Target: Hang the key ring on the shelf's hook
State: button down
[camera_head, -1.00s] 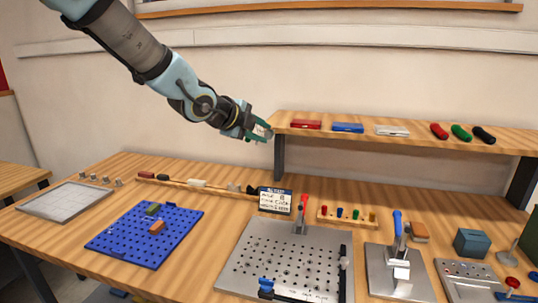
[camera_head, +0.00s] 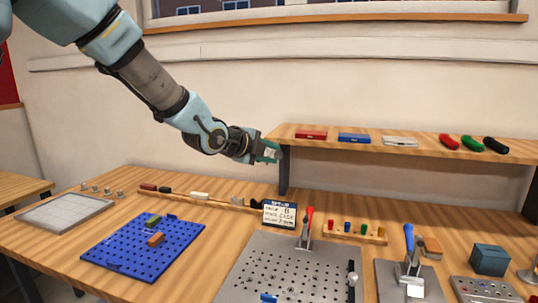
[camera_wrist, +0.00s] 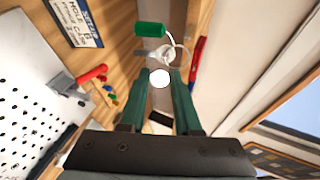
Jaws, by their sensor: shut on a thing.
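My gripper (camera_head: 274,151) is at the left end of the raised wooden shelf (camera_head: 350,143), close to its dark leg (camera_head: 284,175). In the wrist view, my gripper's green fingers (camera_wrist: 160,78) are close together with a white round piece between their tips. Just beyond the tips are a pale ring (camera_wrist: 178,54), a greyish key-like piece and a green tag (camera_wrist: 150,30), which look like the key ring. I cannot tell whether the white piece belongs to the key ring or to the shelf. The hook cannot be made out clearly in either view.
A red box (camera_head: 311,135), a blue box (camera_head: 354,138) and a white box (camera_head: 400,141) lie on the shelf. Below are a label card (camera_head: 280,214), a grey hole plate (camera_head: 290,270) with a red-handled clamp, and a blue pegboard (camera_head: 145,247). The wall is behind.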

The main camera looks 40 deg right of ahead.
aim_at(271, 150)
jog(key=w+d+f, duration=0.1)
jog(key=w+d, duration=0.2)
jog(key=d, duration=0.2)
jog(key=shift+w+f, duration=0.15)
jog(key=shift+f, duration=0.05)
dwell(0.5)
jog(key=shift+d, duration=0.15)
dwell(0.6)
jog(key=c, duration=0.5)
grip_release()
